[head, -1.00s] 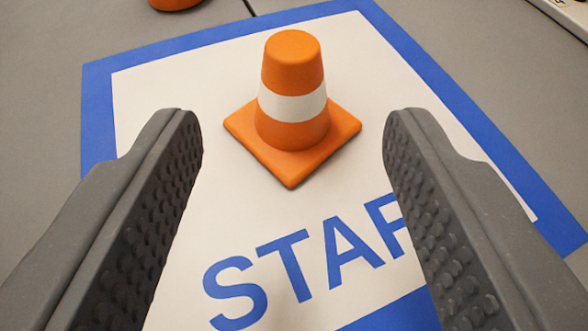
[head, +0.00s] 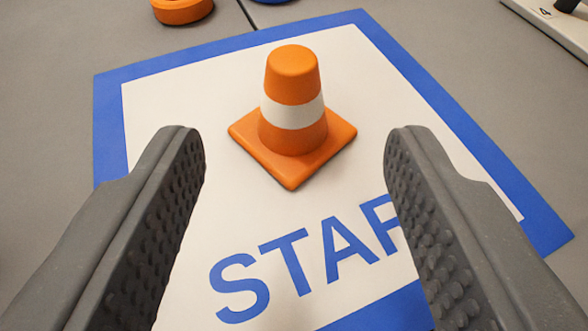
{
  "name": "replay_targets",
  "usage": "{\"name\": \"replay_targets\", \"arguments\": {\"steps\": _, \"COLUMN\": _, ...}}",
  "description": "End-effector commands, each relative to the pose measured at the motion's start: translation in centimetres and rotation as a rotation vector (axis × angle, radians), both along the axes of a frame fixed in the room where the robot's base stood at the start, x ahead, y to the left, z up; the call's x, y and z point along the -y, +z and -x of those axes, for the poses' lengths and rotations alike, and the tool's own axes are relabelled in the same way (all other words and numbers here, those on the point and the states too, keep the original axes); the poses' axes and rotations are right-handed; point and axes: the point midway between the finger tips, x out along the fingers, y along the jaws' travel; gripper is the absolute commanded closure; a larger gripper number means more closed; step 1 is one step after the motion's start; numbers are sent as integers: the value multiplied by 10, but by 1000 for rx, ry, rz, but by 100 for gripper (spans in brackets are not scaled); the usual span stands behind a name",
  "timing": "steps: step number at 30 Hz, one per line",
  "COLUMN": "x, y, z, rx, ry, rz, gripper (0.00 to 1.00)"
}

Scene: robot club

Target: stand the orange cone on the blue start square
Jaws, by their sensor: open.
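The orange cone (head: 296,135) with a white band stands upright on its square base. It rests on the white inside of the blue-bordered start square (head: 150,160), with its whole base within the blue border. The word START, partly hidden by my right finger, is printed on the near side of the square. My gripper (head: 294,150) is open, with one dark ridged finger on each side of the picture. The fingers are well apart from the cone, and nothing is between them in contact.
An orange round piece (head: 182,10) lies beyond the square at the top left, and a blue piece (head: 272,1) is cut off by the top edge. A pale board marked 4 (head: 550,28) is at the top right.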

Motion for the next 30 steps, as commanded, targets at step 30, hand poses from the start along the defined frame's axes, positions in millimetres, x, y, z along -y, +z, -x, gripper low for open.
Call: {"name": "replay_targets", "arguments": {"steps": 30, "x": -3, "y": 13, "z": 7, "rx": 5, "ry": 0, "rz": -8, "gripper": 49}}
